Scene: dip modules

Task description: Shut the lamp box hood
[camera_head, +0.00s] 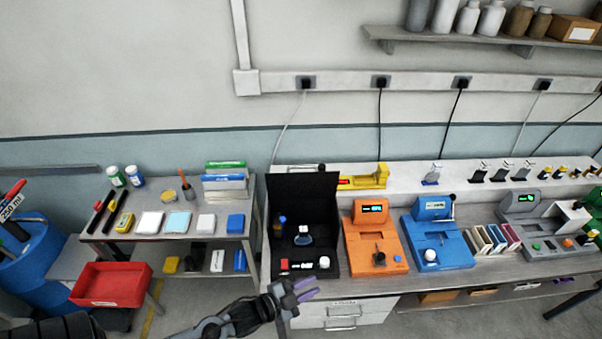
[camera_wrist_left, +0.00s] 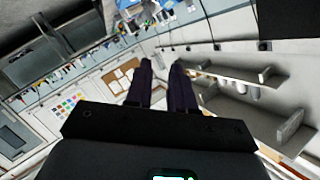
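The lamp box (camera_head: 274,251) is the black box on the bench in the head view. Its hood (camera_head: 303,190) stands raised at the back, so the inside shows. Inside are a small glass dish with a white top (camera_head: 303,237) and a blue bottle (camera_head: 282,221). A red switch and a white knob (camera_head: 324,262) are at its front. My left gripper (camera_head: 307,289) is just in front of the box's front edge, low and apart from the hood. Its two purple fingers (camera_wrist_left: 163,72) are apart and empty in the left wrist view. My right gripper is not in view.
An orange device (camera_head: 372,249) stands close at the box's right, with a blue device (camera_head: 438,242) beyond it. A side table (camera_head: 185,230) with a red bin (camera_head: 110,284) is at the left. White drawers (camera_head: 341,315) are under the bench.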

